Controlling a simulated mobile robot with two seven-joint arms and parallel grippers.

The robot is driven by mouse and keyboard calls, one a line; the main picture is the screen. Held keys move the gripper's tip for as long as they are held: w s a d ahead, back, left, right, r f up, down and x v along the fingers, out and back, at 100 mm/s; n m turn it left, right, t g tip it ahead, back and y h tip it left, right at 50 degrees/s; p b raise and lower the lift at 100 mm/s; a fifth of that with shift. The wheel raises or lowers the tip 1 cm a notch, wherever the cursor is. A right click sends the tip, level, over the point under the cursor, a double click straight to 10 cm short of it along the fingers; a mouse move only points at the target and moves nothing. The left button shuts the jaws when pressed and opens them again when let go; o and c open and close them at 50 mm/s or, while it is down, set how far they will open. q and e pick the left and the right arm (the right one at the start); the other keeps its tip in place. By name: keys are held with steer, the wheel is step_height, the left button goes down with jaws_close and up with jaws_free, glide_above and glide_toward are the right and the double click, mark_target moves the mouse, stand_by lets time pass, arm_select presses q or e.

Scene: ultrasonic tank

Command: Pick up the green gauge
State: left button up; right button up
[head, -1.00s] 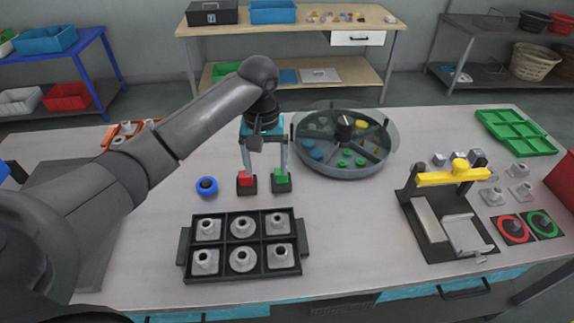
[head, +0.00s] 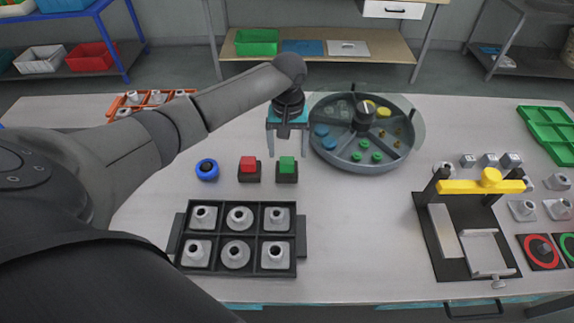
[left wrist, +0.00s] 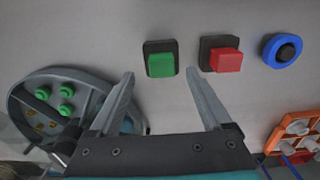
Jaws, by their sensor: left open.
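The green gauge, a small green block (head: 287,163), sits on a dark square base on the table, right of the red block (head: 248,163). My left gripper (head: 287,152) is open and points down above and just behind the green block. Nothing shows between its fingers in the head view. In the left wrist view the green block (left wrist: 161,65) lies between the lines of the two fingertips, beyond them and apart from both. The red block (left wrist: 226,60) lies to the right, outside the right finger. My right gripper is out of view.
A blue ring-shaped piece (head: 207,169) stands left of the blocks. A black tray (head: 178,240) of metal parts is in front. A round divided tank (head: 345,160) stands close right of my gripper. A yellow-barred fixture (head: 480,187) is farther right, with bare table between.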

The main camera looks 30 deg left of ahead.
mark_target(287, 162)
arm_select(q)
steer(key=shift+s+f+b, duration=0.2)
steer(key=shift+f+b, duration=0.1)
steer(key=shift+f, duration=2.4)
steer(key=shift+c, duration=0.3)
jaws_close()
